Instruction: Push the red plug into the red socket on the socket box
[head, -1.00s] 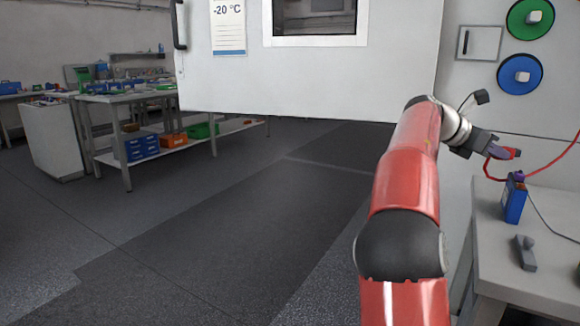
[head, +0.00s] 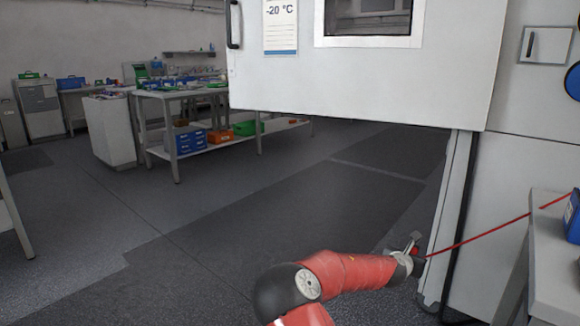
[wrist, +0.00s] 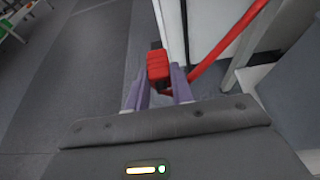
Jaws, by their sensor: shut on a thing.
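The red plug (wrist: 158,66) is between the two purple fingers of my gripper (wrist: 157,86) in the wrist view, gripped near their tips. In the head view my gripper (head: 412,250) is low over the floor, left of the table and well away from the socket box. The plug shows there only as a small red bit (head: 415,240). The blue socket box (head: 573,217) stands on the table at the right edge, partly cut off. Its red socket cannot be made out.
A red cable (head: 480,236) runs nearly straight from my gripper to the table (head: 553,255). A white cabinet (head: 380,80) with a window stands behind. Open floor (head: 240,220) lies to the left. A far bench (head: 205,95) holds bins.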

